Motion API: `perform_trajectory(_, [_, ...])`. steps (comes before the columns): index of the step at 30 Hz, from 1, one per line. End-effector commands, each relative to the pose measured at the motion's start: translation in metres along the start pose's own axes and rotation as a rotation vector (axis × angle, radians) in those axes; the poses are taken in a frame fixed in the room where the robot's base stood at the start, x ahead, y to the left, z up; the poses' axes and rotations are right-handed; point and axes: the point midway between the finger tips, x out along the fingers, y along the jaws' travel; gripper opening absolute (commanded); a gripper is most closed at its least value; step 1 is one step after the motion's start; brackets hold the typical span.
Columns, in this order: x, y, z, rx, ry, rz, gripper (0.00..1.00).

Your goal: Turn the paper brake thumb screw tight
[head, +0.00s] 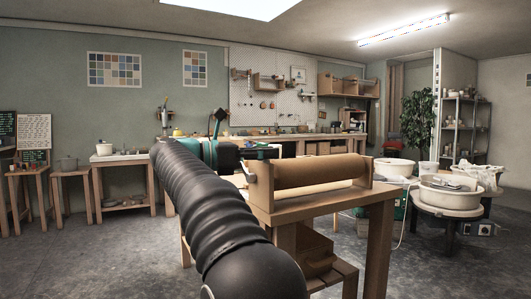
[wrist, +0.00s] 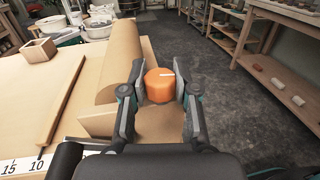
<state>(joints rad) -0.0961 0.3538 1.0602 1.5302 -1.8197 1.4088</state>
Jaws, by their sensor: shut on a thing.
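The orange thumb screw (wrist: 160,86) shows in the wrist view, with a short pale mark on its top. My gripper (wrist: 161,88) has its two fingers on either side of the screw and is shut on it. The screw is beside the end of the brown paper roll (wrist: 124,50). In the head view the paper roll (head: 318,171) lies across its wooden stand (head: 270,205). My gripper (head: 262,152) is at the left end of the stand there, partly hidden by my arm, and the screw cannot be made out.
The wooden table (head: 370,199) carries the roll stand. A ruler strip (wrist: 20,165) and a small wooden box (wrist: 38,50) lie on the table in the wrist view. A wooden shelf bench (wrist: 265,60) stands across open grey floor. A wheel with a white basin (head: 450,195) stands at right.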

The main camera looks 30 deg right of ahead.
Motion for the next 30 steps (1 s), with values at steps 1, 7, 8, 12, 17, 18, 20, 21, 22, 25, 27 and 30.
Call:
perform_trajectory(1, [0.0,0.0,0.0,0.0,-0.001,0.0,0.0])
perform_trajectory(7, [0.0,0.0,0.0,0.0,0.0,0.0,0.0])
perform_trajectory(8, [0.0,0.0,0.0,0.0,0.0,0.0,0.34])
perform_trajectory(12, [0.0,0.0,0.0,0.0,0.0,0.0,0.55])
perform_trajectory(17, [0.0,0.0,0.0,0.0,0.0,0.0,0.55])
perform_trajectory(18, [0.0,0.0,0.0,0.0,0.0,0.0,0.55])
perform_trajectory(20, [-0.001,0.0,0.0,0.0,0.0,0.001,0.55])
perform_trajectory(21, [-0.003,0.0,0.0,0.0,0.0,0.001,0.55])
perform_trajectory(22, [-0.004,0.0,0.0,0.0,0.0,0.001,0.55])
perform_trajectory(25, [-0.015,0.001,0.0,0.0,0.0,0.003,0.55])
perform_trajectory(27, [-0.027,0.001,-0.001,0.0,0.0,0.004,0.55])
perform_trajectory(30, [-0.047,0.001,0.0,0.001,0.0,0.004,0.55])
